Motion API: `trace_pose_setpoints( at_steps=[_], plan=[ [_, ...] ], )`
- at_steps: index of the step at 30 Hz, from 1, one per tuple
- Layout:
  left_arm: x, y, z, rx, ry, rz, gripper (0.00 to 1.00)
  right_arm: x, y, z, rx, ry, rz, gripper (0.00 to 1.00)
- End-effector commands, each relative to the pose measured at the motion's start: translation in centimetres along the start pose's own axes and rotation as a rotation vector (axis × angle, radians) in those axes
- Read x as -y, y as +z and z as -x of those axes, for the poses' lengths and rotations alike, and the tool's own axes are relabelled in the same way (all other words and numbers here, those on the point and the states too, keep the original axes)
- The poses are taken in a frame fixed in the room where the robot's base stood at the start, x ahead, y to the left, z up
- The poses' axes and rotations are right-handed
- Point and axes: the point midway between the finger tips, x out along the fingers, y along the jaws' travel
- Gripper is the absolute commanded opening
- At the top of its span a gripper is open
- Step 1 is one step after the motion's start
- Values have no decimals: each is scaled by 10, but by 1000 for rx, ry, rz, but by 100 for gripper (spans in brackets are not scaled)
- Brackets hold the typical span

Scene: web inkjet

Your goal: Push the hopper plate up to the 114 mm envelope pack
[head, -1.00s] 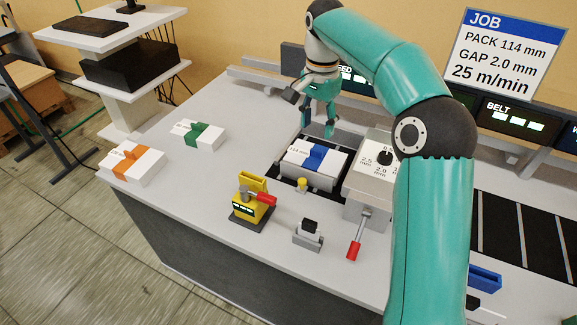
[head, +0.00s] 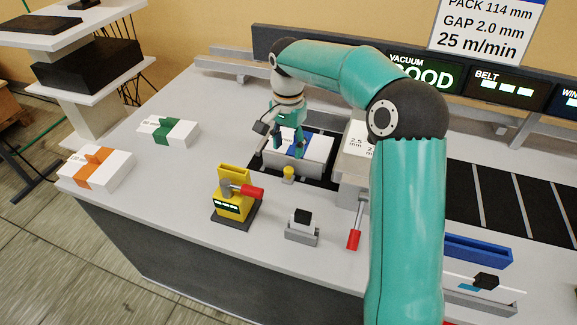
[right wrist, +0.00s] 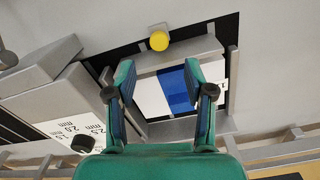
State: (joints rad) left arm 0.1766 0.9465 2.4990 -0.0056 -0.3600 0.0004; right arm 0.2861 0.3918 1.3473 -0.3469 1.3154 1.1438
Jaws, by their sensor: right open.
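The 114 mm envelope pack, white with a blue band (head: 313,150), lies in the dark hopper bay on the bench. It also shows in the right wrist view (right wrist: 180,90), between grey walls. A yellow knob (head: 288,174) stands at the bay's near side; in the right wrist view the knob (right wrist: 159,41) sits beside a grey plate (right wrist: 178,54), apparently the hopper plate. I cannot tell the gap between plate and pack. My right gripper (head: 281,150) is open above the pack; its spread, empty fingers (right wrist: 158,82) show over it. My left gripper is not in view.
A dial box (head: 356,148) stands just right of the bay, with a red-handled lever (head: 353,240). A yellow device (head: 233,192) and a small grey block (head: 302,230) stand in front. Green-banded (head: 168,131) and orange-banded (head: 97,168) packs lie left, with clear bench between.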

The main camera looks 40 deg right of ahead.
Motion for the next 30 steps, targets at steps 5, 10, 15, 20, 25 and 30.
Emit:
trace_pose_setpoints(
  at_steps=[5,10,15,20,25,30],
  plan=[
    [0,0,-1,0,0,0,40,-1,0,-38,2,3,0,53],
    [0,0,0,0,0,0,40,-1,0,-62,2,3,-1,53],
    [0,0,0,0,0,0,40,-1,0,-73,1,1,-1,53],
    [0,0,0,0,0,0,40,0,0,-75,0,-1,-1,53],
    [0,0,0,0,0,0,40,0,0,-75,0,0,-1,50],
    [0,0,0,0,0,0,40,0,0,-74,0,0,-1,21]
  ],
)
